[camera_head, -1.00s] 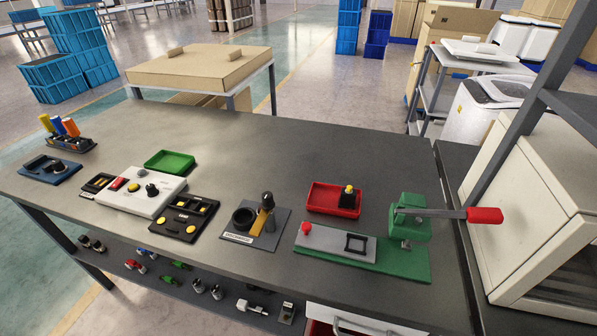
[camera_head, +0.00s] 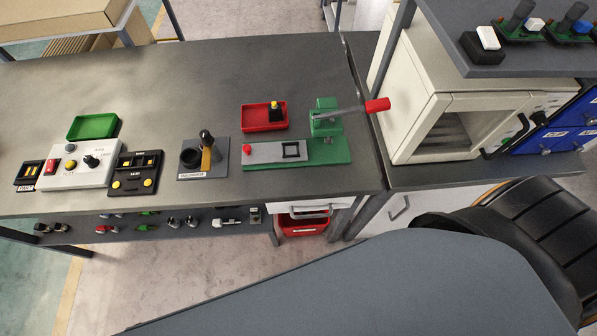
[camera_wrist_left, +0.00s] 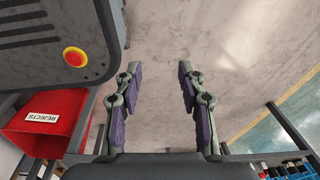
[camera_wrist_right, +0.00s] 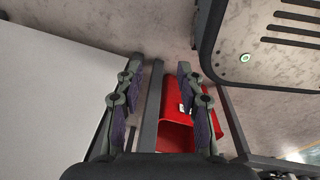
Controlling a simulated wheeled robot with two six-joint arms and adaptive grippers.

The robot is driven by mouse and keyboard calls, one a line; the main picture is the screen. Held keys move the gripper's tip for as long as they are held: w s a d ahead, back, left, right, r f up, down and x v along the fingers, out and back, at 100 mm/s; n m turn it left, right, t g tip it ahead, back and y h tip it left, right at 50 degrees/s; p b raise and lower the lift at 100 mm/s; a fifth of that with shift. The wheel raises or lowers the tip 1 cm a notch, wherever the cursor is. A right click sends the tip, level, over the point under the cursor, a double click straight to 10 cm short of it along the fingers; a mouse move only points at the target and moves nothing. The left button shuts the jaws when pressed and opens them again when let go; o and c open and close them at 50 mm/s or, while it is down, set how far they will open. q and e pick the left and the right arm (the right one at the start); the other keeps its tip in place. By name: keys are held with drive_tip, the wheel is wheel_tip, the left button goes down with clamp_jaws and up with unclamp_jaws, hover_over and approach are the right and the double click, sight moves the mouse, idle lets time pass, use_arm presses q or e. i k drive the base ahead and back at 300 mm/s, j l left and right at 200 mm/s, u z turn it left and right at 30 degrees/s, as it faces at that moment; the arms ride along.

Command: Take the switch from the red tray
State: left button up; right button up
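The red tray (camera_head: 264,126) lies on the grey workbench, behind the green press fixture (camera_head: 325,150). The switch (camera_head: 275,112), a black block with a yellow top, sits in the tray toward its right side. My left gripper (camera_wrist_left: 160,75) is open and empty over the floor in the left wrist view. My right gripper (camera_wrist_right: 158,75) is open and empty in the right wrist view. Neither gripper shows in the head view, and neither is near the tray.
The press has a lever with a red handle (camera_head: 377,105) reaching right. A green tray (camera_head: 92,126), a white control box (camera_head: 82,165) and a black holder (camera_head: 136,173) stand left. A white oven (camera_head: 440,100) stands right. A red rejects bin (camera_wrist_left: 45,122) is below.

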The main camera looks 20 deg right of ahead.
sight(275, 114)
drive_tip(key=k+j, duration=0.25)
drive_tip(key=k, duration=0.2)
drive_tip(key=k+j, duration=0.25)
drive_tip(key=k, duration=0.2)
drive_tip(key=k+j, duration=0.3)
drive_tip(key=k, duration=0.2)
